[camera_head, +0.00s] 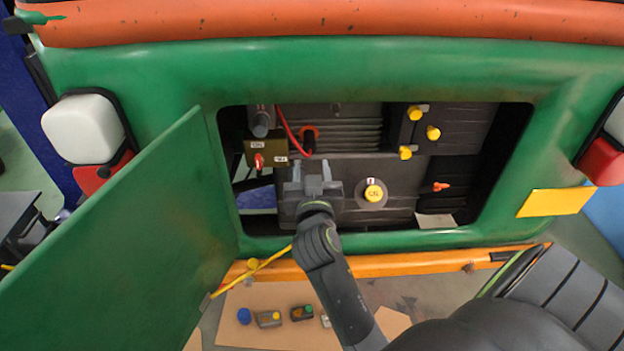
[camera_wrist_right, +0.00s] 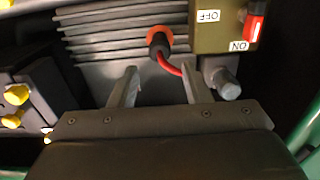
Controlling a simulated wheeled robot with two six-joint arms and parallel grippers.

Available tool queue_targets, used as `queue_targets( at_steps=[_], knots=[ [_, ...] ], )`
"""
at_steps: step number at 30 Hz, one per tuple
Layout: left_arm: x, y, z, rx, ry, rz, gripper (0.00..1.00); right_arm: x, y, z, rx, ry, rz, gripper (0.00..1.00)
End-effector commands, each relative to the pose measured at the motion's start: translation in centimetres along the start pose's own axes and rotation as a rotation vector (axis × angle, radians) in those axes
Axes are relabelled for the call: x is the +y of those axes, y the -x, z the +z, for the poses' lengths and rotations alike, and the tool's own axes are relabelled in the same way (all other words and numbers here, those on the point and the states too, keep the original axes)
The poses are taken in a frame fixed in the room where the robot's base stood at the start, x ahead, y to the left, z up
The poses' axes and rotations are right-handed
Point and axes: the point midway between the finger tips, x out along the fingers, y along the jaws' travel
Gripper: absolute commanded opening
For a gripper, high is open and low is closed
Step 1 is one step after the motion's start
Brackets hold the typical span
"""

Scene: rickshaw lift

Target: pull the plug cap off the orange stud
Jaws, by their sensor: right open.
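The plug cap is a small dark plug (camera_wrist_right: 157,38) with a red cable running from it, seen in the right wrist view. It sits on the orange stud (camera_wrist_right: 180,36), whose orange collar shows around it. In the head view the orange stud (camera_head: 311,131) is on the ribbed grey housing inside the open bay, with the dark cap at its middle. My right gripper (camera_head: 312,172) is open and empty, below the stud in the head view. In the wrist view its fingers (camera_wrist_right: 158,84) stand apart, pointing toward the plug, without touching it. My left gripper is out of view.
A brown switch box (camera_head: 263,153) with a red lever and ON/OFF labels is beside the stud, near a grey cylinder (camera_head: 262,122). Yellow caps (camera_head: 433,133) are at right. The green door (camera_head: 130,240) hangs open at left. The bay's green rim surrounds the opening.

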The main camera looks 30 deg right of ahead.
Motion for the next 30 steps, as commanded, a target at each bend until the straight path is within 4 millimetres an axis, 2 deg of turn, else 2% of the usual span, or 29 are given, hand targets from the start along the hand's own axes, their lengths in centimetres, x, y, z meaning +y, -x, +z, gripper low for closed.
queue_targets(
  at_steps=[6,13,19,28,30],
  knots=[
    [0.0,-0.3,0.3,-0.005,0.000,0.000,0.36,0.0,-3.2,0.1,0.002,0.003,-0.001,0.44],
    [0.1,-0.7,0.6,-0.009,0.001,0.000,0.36,0.0,-5.7,0.1,-0.001,0.002,0.000,0.44],
    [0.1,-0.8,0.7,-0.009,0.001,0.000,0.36,0.0,-6.6,0.1,-0.002,0.001,0.001,0.44],
    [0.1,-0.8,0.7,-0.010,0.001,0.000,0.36,0.0,-6.7,0.1,-0.003,0.000,0.000,0.44],
    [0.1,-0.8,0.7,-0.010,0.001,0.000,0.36,0.0,-6.7,0.1,-0.003,0.000,0.000,0.34]
  ],
)
